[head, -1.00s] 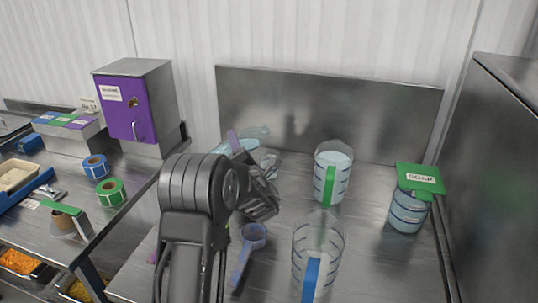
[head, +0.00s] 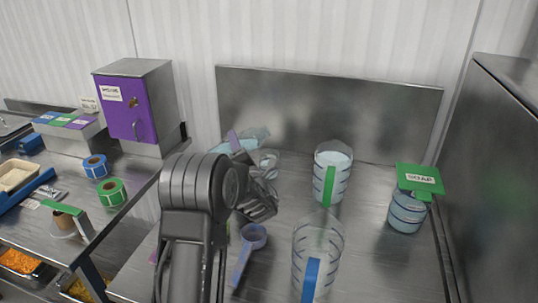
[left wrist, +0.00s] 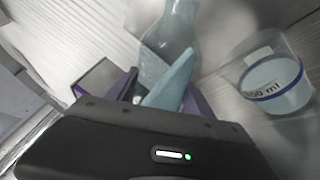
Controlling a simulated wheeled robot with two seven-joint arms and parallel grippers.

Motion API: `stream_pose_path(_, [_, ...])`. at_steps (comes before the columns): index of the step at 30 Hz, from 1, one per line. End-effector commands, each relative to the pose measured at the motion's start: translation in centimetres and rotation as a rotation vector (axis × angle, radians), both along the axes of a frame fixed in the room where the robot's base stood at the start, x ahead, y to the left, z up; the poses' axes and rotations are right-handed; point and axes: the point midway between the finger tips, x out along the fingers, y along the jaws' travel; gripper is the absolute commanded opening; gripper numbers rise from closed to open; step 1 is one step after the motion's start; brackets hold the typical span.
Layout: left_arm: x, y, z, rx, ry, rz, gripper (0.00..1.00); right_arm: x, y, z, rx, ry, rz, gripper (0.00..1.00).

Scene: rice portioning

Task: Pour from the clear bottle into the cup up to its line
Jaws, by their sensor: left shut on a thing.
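The clear bottle (left wrist: 180,35) is pale blue and see-through. My left gripper (left wrist: 158,90) is shut on it, with purple fingers beside its pale blue lower part. In the head view the bottle (head: 254,134) looks tilted, its top end to the right, behind my left wrist. The clear cup (left wrist: 262,70) carries a blue line and "ml" lettering and stands right of the bottle in the left wrist view. The cup (head: 269,160) is partly hidden in the head view. My right gripper is out of view.
Two clear jugs stand on the steel table, one with a green strip (head: 330,185) and one with a blue strip (head: 311,280). A soap container (head: 407,212) stands at the right. A blue scoop (head: 253,236) lies near my left arm. A steel panel (head: 380,120) rises behind.

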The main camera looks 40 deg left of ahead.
Motion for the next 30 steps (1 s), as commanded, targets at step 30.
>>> stream_pose_path(30, [-0.10,0.12,0.14,0.041,0.045,0.001,0.00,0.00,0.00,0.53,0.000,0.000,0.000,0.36])
